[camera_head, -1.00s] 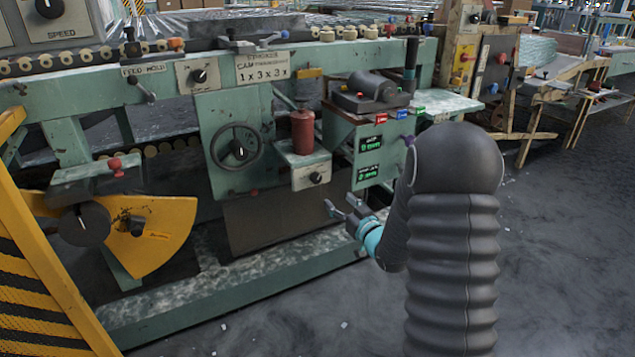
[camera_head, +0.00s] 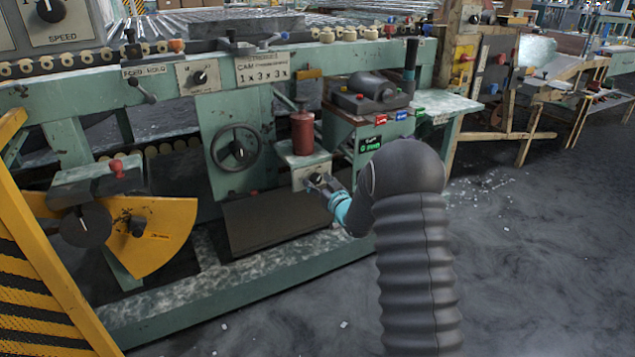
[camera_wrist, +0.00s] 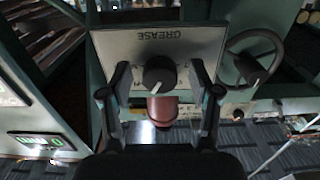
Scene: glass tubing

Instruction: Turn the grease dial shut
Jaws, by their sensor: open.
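The grease dial is a dark round knob with a pale pointer line (camera_wrist: 159,75), on a light plate lettered GREASE (camera_wrist: 125,48), which appears upside down in the wrist view. In the head view the dial (camera_head: 316,178) sits on the front of a small box below a red canister (camera_head: 302,132). My gripper (camera_wrist: 159,92) is open, with one finger on each side of the dial in the wrist view. In the head view my gripper (camera_head: 322,184) is right at the dial, partly covering the plate. I cannot tell whether the fingers touch the knob.
A handwheel (camera_head: 235,148) is left of the grease box. A green-display panel (camera_head: 370,145) stands at its right. A yellow sector plate (camera_head: 150,235) and a striped yellow post (camera_head: 45,270) are at the left. The floor at right is open.

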